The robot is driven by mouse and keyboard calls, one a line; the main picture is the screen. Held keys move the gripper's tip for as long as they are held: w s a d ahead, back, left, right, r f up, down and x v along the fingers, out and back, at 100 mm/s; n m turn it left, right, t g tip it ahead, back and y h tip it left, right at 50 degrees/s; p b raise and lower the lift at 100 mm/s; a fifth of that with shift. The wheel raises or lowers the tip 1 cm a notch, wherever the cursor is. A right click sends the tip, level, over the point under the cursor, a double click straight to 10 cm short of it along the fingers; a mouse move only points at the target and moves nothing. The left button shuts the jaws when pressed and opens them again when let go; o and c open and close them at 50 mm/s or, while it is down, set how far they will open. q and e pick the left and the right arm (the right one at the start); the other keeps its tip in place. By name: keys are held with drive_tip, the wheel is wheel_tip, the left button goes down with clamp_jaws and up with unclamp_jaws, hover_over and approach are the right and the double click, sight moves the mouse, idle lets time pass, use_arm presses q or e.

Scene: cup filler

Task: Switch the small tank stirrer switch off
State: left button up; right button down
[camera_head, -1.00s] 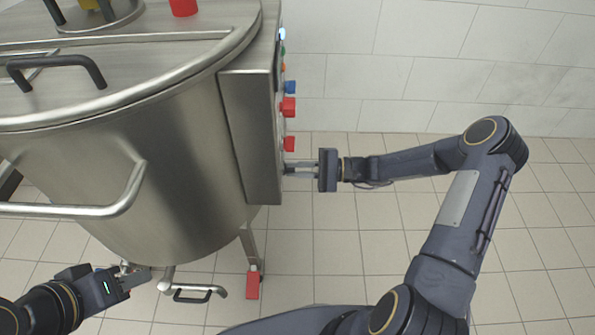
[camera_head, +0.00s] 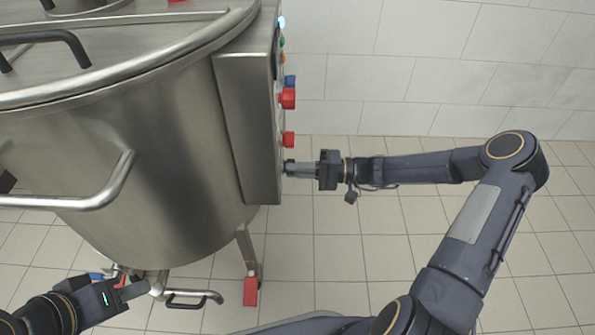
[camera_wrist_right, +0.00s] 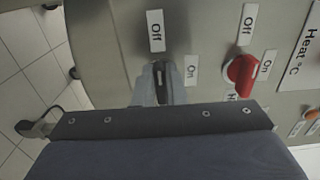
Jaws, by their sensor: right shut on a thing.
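The large steel tank (camera_head: 160,150) fills the left of the head view. Its control box (camera_head: 248,130) faces right, with its buttons seen edge-on. My right gripper (camera_head: 290,168) is at the lowest part of the panel. In the right wrist view its fingers (camera_wrist_right: 160,88) are shut on a dark switch knob (camera_wrist_right: 160,73), between an "Off" label (camera_wrist_right: 156,30) above and an "On" label (camera_wrist_right: 191,70) at right. The knob's pale mark looks roughly in line with "Off". My left gripper (camera_head: 138,291) is by the tank's bottom outlet; its finger opening is unclear.
A red knob (camera_wrist_right: 240,74) with its own Off and On labels sits right of the held switch. Red knobs (camera_head: 287,98) and a blue one stick out higher on the panel. A bottom valve handle (camera_head: 195,300) and a red-footed leg (camera_head: 250,290) are below.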

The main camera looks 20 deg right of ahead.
idle(0.5)
drive_tip(key=c, duration=1.5)
unclamp_jaws()
drive_tip(key=shift+d, duration=0.15)
drive_tip(key=p+v, duration=0.2)
drive_tip(key=v, duration=0.5)
drive_tip(key=shift+s+d, duration=0.15)
drive_tip(key=shift+d, duration=0.15)
drive_tip(key=shift+r, duration=0.1)
